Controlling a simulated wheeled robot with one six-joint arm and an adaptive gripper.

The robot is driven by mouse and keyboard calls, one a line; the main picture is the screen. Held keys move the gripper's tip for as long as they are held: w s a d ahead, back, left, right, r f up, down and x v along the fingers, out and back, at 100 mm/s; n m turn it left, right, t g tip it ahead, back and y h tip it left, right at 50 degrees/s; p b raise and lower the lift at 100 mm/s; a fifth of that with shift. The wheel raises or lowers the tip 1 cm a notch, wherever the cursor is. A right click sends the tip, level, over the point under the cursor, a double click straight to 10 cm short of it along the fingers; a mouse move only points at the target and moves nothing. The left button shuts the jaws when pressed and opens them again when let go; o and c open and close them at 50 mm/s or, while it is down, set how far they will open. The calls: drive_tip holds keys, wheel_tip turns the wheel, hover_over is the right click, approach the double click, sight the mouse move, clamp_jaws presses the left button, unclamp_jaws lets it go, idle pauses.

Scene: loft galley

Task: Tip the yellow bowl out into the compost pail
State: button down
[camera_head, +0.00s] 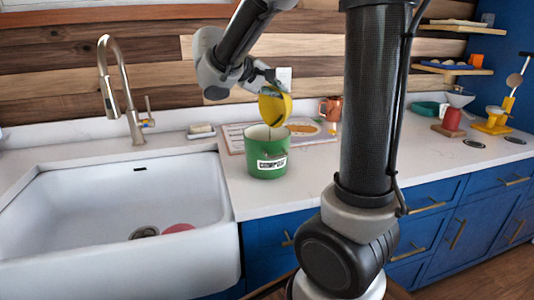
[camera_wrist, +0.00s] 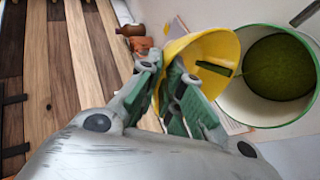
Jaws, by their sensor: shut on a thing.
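The yellow bowl (camera_head: 275,105) is tilted steeply on its side above the compost pail. In the wrist view, my gripper (camera_wrist: 168,82) is shut on the wall of the yellow bowl (camera_wrist: 215,48). The green compost pail (camera_head: 266,158) stands upright on the counter and carries a white label. In the wrist view, the pail (camera_wrist: 225,98) is right of the bowl, with a green mass inside it. A thin strand runs from the bowl's mouth toward that mass. In the head view, my gripper (camera_head: 264,82) is partly hidden behind the bowl.
A white sink (camera_head: 120,215) with a tall faucet (camera_head: 118,90) lies left of the pail. A board or mat (camera_head: 312,132) lies behind the pail, and a copper-coloured mug (camera_head: 330,108) stands near it. Counter (camera_head: 310,180) right of the pail is clear.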

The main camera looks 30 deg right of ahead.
drive_tip(key=shift+a, duration=0.3)
drive_tip(key=d+y, duration=0.1)
drive_tip(key=d, duration=0.1)
drive_tip(key=d+y, duration=0.1)
drive_tip(key=d, duration=0.1)
drive_tip(key=shift+w+d+g+y, duration=0.15)
drive_tip(key=shift+d+g+y, duration=0.1)
drive_tip(key=shift+g+y, duration=0.05)
drive_tip(key=shift+w+a+f, duration=0.1)
drive_tip(key=shift+w+f, duration=0.1)
drive_tip(key=shift+w, duration=0.05)
drive_tip(key=w+d+f+g+y+b, duration=0.1)
drive_tip(key=d+f+y+b, duration=0.2)
drive_tip(key=d+f+y, duration=0.2)
drive_tip(key=w+d+f+m+g+y+b, duration=0.1)
drive_tip(key=d+f+y+b, duration=0.3)
drive_tip(key=d+y, duration=0.5)
drive_tip(key=shift+d+f+y, duration=0.3)
drive_tip(key=shift+d+f, duration=0.65)
drive_tip(key=shift+f, duration=0.05)
